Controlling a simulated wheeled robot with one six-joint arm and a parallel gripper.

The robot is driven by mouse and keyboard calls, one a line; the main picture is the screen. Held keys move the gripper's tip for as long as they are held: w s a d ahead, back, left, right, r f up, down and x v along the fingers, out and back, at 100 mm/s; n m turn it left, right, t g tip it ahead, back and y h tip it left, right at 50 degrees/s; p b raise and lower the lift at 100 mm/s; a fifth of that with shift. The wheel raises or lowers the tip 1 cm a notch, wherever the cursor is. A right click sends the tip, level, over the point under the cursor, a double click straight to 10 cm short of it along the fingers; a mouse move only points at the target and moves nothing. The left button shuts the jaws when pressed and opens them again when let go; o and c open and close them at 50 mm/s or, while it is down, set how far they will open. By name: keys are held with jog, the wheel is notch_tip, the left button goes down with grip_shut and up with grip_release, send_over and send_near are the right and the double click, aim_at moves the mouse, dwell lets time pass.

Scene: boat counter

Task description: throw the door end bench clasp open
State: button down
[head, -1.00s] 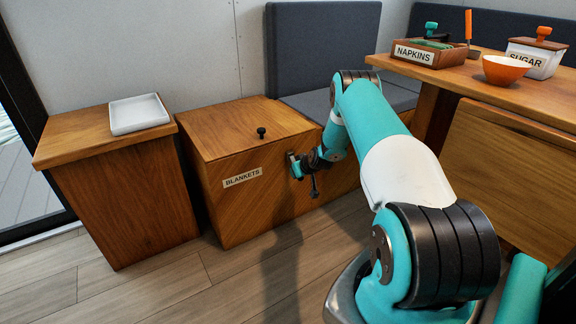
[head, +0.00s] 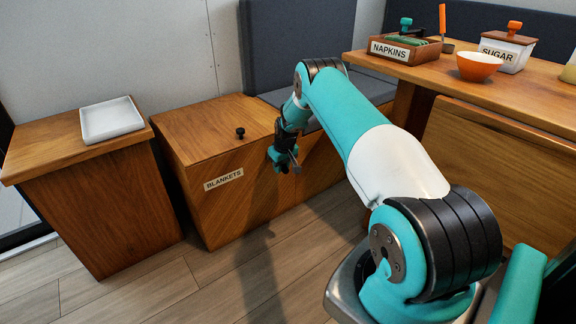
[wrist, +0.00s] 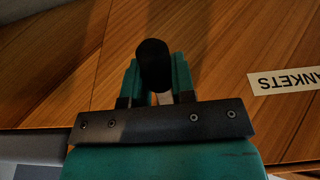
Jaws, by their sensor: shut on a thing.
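The door end bench (head: 235,205) is a wooden box with a "BLANKETS" label (head: 223,180) on its front. My gripper (head: 282,160) is at the upper right of that front, just below the lid edge. In the wrist view, my gripper (wrist: 155,85) has its two teal fingers closed on a black rounded knob, which I take as the clasp (wrist: 153,62). A pale piece shows between the fingers below the knob. The rest of the clasp is hidden by my gripper, so I cannot tell its position. The bench lid (head: 215,125) lies closed.
A black lid knob (head: 240,133) stands on the bench lid. A wooden cabinet with a white tray (head: 111,120) is at the left. A table (head: 440,75) with a napkin box (head: 405,48), orange bowl (head: 479,66) and sugar jar (head: 507,50) is at the right. The floor in front is clear.

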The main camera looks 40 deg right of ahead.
jog(key=shift+s+d, duration=0.1)
jog(key=c, duration=0.9)
grip_release()
jog(key=shift+c, duration=0.2)
jog(key=shift+r, duration=0.2)
jog(key=p+v, duration=0.6)
jog(key=v, duration=1.1)
